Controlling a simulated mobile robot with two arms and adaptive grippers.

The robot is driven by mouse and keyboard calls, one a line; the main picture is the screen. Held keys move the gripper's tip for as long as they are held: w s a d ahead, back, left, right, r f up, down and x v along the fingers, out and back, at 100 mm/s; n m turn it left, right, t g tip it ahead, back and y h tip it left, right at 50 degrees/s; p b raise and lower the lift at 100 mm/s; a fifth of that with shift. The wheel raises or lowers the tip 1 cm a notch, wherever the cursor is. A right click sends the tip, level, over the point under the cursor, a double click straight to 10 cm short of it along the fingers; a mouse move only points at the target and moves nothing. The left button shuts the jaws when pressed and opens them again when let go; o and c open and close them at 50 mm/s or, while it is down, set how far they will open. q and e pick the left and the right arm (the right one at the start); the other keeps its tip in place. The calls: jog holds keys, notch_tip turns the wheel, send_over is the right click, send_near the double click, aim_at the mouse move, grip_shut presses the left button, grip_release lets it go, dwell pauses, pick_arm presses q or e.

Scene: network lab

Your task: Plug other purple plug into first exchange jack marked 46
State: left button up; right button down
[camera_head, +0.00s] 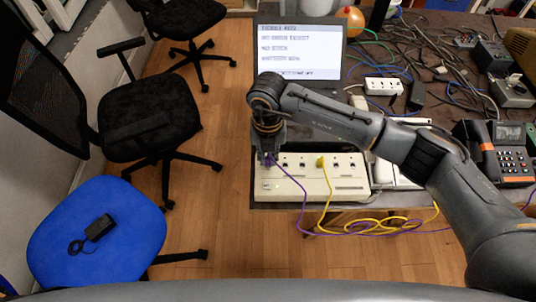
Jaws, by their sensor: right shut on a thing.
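A beige exchange box (345,186) with a row of dark jacks stands at the front left edge of the table. My right gripper (267,157) points down over the left end of its jack row, shut on the purple plug, which is mostly hidden between the fingers. A purple cable (290,176) runs from the fingertips across the box and over its front edge. I cannot tell whether the plug is in a jack, and the jack markings are too small to read. A yellow plug (320,161) stands in a jack near the middle. My left gripper is not in view.
A second pale box (388,173) is partly hidden under my right arm. A laptop (300,52) stands behind the exchange. A phone (506,160), power strip (383,86) and tangled cables crowd the right. A yellow cable (340,222) hangs in front. Chairs stand left.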

jog(key=shift+f+b, duration=0.3)
jog(key=shift+b, duration=0.05)
dwell(0.5)
jog(key=c, duration=1.3)
grip_release()
notch_tip(320, 180, up, 12)
jog(key=shift+a, duration=0.1)
